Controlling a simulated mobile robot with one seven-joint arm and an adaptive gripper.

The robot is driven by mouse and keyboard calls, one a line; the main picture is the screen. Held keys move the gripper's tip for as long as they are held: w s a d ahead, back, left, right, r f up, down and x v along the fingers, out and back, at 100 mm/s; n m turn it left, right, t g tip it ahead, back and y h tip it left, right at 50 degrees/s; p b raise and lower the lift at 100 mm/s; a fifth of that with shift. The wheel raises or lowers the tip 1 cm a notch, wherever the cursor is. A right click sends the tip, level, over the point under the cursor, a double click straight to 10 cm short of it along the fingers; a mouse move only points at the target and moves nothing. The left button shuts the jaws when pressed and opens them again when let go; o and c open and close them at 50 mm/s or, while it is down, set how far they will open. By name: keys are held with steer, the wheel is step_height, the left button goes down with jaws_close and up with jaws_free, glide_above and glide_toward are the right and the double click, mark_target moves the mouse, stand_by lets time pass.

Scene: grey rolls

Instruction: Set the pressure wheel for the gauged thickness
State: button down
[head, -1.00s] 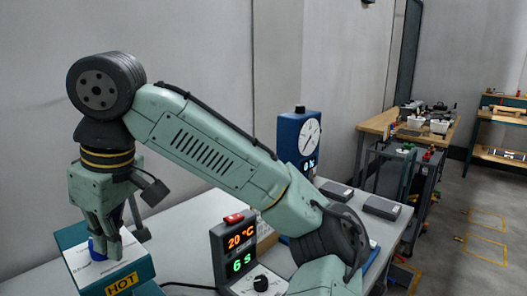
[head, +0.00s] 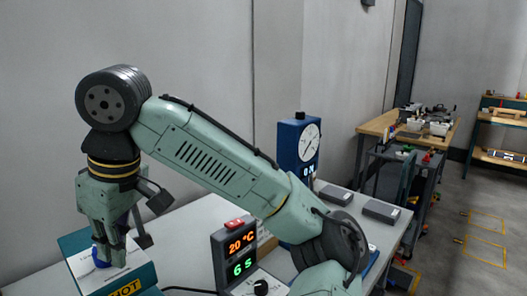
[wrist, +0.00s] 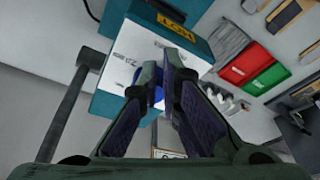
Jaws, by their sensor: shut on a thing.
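The blue pressure wheel (head: 101,262) sits on the sloped white face of a teal box (head: 75,243) with a HOT label. My gripper (head: 109,256) points down at the wheel and is shut on it. The fingers hide much of the wheel. In the wrist view, a sliver of the wheel (wrist: 159,95) shows between the fingers; markings on the white face (wrist: 122,72) are too small to read. A blue gauge (head: 289,140) with a white round dial stands further back; its lit readout is partly hidden and unclear.
A dark display unit (head: 219,262) reads 20 °C and 6 s, with a red switch on top and a black knob in front. My arm crosses above the pale bench (head: 180,236). Grey flat boxes (head: 381,210) lie at the bench's far end. A wall stands behind.

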steer(key=shift+w+d+f, duration=0.2)
steer(key=shift+w+d, duration=0.15)
steer(key=shift+w, duration=1)
steer(key=shift+a, duration=0.1)
steer(key=shift+d, duration=0.2)
step_height(320, 180, up, 6)
stand_by(0.4)
steer(key=shift+d, duration=0.1)
